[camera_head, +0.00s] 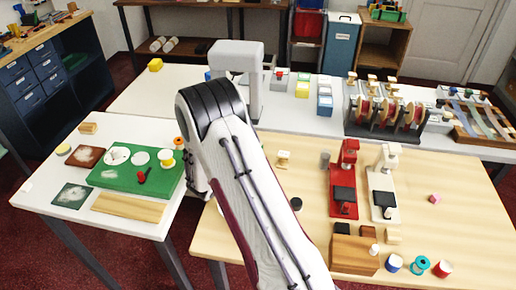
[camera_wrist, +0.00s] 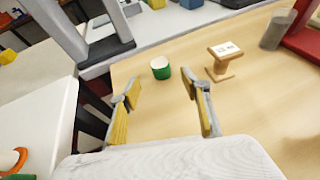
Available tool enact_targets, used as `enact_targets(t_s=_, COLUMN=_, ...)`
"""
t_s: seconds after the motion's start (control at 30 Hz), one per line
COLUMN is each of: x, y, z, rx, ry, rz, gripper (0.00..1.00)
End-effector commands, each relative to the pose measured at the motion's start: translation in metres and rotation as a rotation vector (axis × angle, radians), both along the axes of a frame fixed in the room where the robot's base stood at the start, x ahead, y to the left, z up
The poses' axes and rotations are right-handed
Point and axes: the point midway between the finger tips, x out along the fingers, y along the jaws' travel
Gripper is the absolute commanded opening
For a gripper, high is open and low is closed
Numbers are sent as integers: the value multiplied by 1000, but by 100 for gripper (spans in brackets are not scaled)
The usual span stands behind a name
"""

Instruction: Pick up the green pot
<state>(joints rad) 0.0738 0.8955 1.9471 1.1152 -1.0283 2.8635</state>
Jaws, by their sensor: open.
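The green pot (camera_wrist: 161,68) is a small round green cylinder with a pale top, upright on the light wood table (camera_wrist: 170,110) in the wrist view. It lies ahead of my gripper (camera_wrist: 162,90), roughly in line with the gap between the fingers, and apart from them. The two fingers with yellowish pads are spread wide, with nothing between them. In the head view, my arm covers the area, so I see neither the pot nor the fingertips there.
A small wooden stand with a labelled card (camera_wrist: 225,58) is right of the pot; it also shows in the head view (camera_head: 283,158). Beyond it are a grey cylinder (camera_wrist: 277,30) and a red press (camera_head: 345,180). A white side table (camera_head: 60,205) is at left.

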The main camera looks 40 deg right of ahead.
Motion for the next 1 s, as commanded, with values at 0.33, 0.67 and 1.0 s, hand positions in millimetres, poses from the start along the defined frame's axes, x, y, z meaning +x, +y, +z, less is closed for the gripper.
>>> enact_targets(t_s=0.33, x=10, y=-19, z=-9, rx=-1, ry=1, rz=-1, gripper=47)
enact_targets(t_s=0.67, x=11, y=-19, z=-9, rx=0, ry=1, rz=0, gripper=47)
enact_targets(t_s=1.0, x=21, y=-40, z=-21, rx=0, ry=2, rz=-1, gripper=47)
